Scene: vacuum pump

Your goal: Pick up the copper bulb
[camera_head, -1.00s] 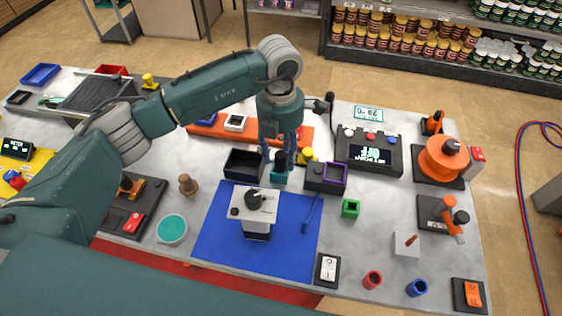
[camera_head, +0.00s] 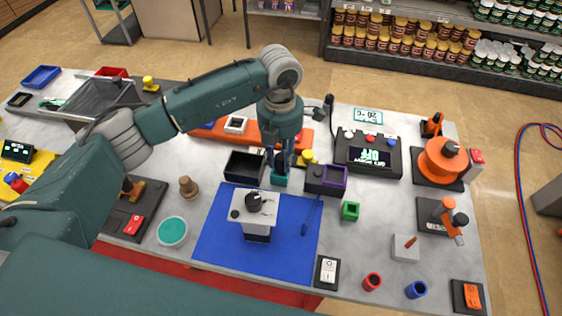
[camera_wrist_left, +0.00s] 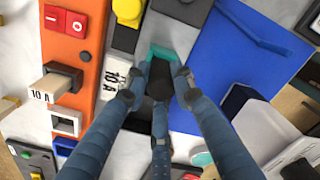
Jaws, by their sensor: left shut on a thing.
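My left gripper (camera_head: 280,165) points down at a small teal holder (camera_head: 279,181) behind the blue mat. Its fingers are shut on a dark piece (camera_wrist_left: 160,84) in that holder; the teal rim shows beside the fingertips in the left wrist view. The fingers hide much of the piece, and I cannot make out a copper colour on it. A brown, bulb-like knobbed object (camera_head: 188,187) stands upright on the table left of the mat, apart from the gripper. I cannot tell for sure which of these is the copper bulb. My right gripper is not in view.
A white device with a black knob (camera_head: 255,212) stands on the blue mat (camera_head: 215,240). A black open box (camera_head: 243,166) and a purple-rimmed box (camera_head: 326,179) flank the holder closely. An orange strip (camera_head: 205,131) lies behind. A black display panel (camera_head: 368,155) stands to the right.

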